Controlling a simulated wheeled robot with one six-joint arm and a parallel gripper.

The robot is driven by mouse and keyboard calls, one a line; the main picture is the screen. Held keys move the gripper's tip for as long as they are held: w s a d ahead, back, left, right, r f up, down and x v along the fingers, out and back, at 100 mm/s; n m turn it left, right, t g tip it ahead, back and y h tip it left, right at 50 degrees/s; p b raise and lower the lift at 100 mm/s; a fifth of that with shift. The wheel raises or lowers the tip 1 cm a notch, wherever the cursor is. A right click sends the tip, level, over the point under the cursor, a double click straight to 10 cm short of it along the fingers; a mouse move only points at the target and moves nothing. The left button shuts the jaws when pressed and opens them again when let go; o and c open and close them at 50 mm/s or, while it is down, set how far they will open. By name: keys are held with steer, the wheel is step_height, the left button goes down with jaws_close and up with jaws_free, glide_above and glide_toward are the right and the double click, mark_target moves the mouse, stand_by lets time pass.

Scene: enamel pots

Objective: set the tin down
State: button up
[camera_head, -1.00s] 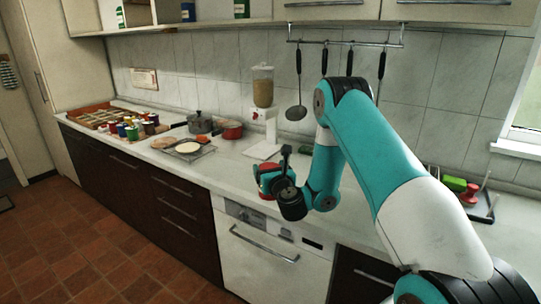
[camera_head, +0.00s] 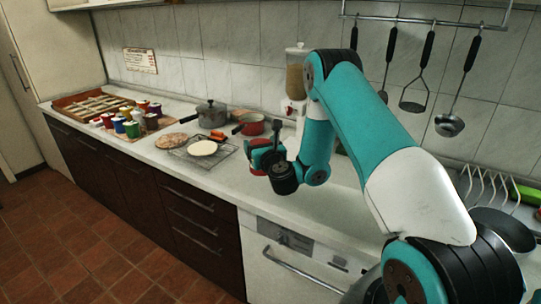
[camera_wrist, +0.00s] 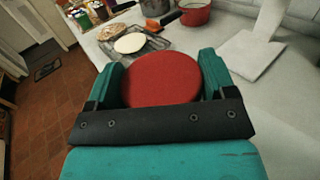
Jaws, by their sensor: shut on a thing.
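My gripper (camera_wrist: 161,84) is shut on a red round tin (camera_wrist: 161,78), with one teal finger on each side of it in the wrist view. In the head view the gripper (camera_head: 262,152) is over the counter near its front edge. The tin (camera_head: 259,170) shows there only as a small red patch, mostly hidden by my gripper. I cannot tell whether the tin's underside touches the counter (camera_head: 225,184).
A wire rack (camera_head: 222,154) with flat round breads lies to the left. A grey pot (camera_head: 211,114) and a red pan (camera_head: 252,124) stand behind. Several colourful tins (camera_head: 131,129) and a wooden tray (camera_head: 92,104) are farther left. Utensils hang from a rail (camera_head: 430,21).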

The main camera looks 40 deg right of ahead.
steer(key=s+d+r+m+g+h+p, duration=0.15)
steer(key=s+d+r, duration=0.25)
steer(key=d, duration=0.6)
steer(key=s+d+r+m+g+h+p, duration=0.1)
steer(key=s+d+r+m+h, duration=0.15)
steer(key=s+d+r, duration=0.45)
steer(key=shift+h, duration=0.5)
steer(key=f+b, duration=0.6)
steer(key=f, duration=0.1)
steer(key=w+d+f+b, duration=0.1)
steer(key=f+b, duration=0.5)
steer(key=f, duration=0.2)
steer(key=w+d+f+b, duration=0.1)
steer(key=f+b, duration=0.5)
steer(key=f, duration=0.1)
steer(key=shift+d+f, duration=0.15)
steer(key=o, duration=1.1)
